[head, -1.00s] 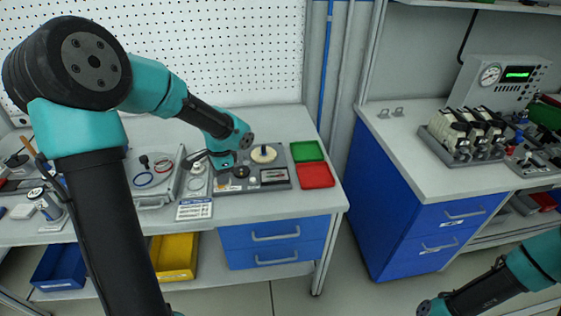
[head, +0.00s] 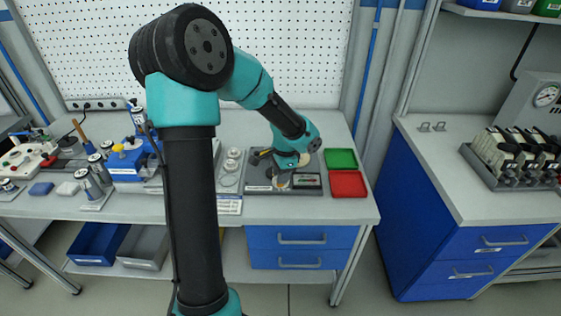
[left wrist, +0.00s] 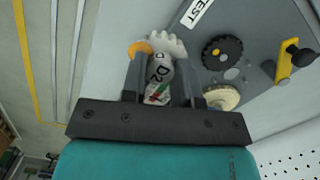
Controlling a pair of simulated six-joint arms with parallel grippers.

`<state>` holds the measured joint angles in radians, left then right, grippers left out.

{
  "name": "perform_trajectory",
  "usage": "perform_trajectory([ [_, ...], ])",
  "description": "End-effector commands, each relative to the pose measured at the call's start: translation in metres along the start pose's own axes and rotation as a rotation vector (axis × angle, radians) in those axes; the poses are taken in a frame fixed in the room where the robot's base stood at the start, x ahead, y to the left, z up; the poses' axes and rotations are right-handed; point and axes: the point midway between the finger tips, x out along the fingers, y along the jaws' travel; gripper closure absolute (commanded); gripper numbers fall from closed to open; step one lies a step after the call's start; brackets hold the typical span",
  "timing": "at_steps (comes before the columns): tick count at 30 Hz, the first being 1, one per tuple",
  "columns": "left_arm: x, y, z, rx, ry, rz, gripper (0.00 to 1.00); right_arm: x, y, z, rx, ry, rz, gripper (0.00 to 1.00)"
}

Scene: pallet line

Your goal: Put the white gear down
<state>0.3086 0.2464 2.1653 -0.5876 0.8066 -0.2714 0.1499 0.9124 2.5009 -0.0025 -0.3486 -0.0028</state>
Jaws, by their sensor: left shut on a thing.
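The white gear (left wrist: 170,43) shows its toothed rim at the fingertips of my left gripper (left wrist: 161,65) in the left wrist view. I cannot tell whether the gear touches the plate. My right gripper is out of view.
A black gear (left wrist: 221,52), a cream gear (left wrist: 222,97) and a yellow lever with a black knob (left wrist: 290,66) are on the plate, close to the gripper. A green tray (head: 341,158) and a red tray (head: 348,184) lie right of the plate.

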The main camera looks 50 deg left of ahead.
Motion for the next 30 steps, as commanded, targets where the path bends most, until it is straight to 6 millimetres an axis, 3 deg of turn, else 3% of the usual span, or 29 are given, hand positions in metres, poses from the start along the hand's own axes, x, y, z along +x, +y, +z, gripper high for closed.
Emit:
perform_trajectory([
  [21,0.009,-0.131,-0.043,-0.001,0.0,0.0,0.99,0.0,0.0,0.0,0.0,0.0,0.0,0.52],
  [30,0.009,-0.144,-0.048,0.001,-0.001,0.0,0.99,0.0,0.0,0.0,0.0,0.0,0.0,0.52],
])
